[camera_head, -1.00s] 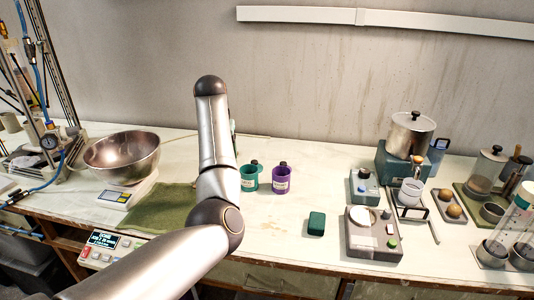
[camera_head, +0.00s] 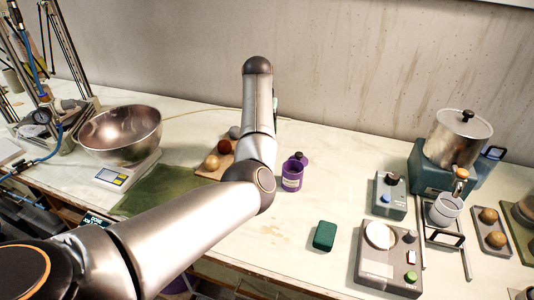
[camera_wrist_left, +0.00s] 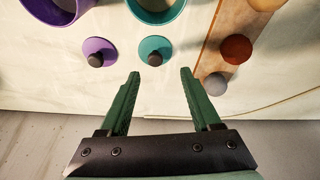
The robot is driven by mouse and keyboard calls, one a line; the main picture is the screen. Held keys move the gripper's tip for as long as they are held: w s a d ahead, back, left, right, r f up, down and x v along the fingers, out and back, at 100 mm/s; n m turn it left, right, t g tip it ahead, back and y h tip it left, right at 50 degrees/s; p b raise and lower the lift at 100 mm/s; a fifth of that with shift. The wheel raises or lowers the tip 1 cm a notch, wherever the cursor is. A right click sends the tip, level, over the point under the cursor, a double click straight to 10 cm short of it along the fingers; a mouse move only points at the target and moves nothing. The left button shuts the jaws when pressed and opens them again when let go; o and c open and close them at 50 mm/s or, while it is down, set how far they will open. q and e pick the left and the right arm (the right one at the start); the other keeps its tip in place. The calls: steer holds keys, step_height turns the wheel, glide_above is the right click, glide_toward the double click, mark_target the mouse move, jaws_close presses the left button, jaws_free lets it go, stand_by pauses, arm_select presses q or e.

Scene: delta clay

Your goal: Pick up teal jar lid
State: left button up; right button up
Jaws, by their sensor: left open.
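The teal jar lid (camera_wrist_left: 155,53), a flat disc with a dark knob, lies on the white bench in the left wrist view. The teal jar (camera_wrist_left: 157,8) stands beside it at the top edge. My left gripper (camera_wrist_left: 160,74) is open and empty, its green fingers pointing at the lid, with the lid just beyond the fingertips and roughly between them. In the head view my left arm hides the teal lid and jar. My right gripper is not in view.
A purple lid (camera_wrist_left: 98,54) lies left of the teal one, near the purple jar (camera_head: 293,174). A wooden board (camera_wrist_left: 233,38) with round balls is on the right. A steel bowl (camera_head: 121,133) stands on a scale. A green box (camera_head: 324,236) sits in front.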

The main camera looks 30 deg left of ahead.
arm_select(q)
steer(key=shift+d+x, duration=0.15)
steer(key=shift+x, duration=1.4)
steer(key=shift+d+x, duration=0.15)
steer(key=shift+x, duration=1.4)
steer(key=shift+w, duration=0.2)
jaws_close()
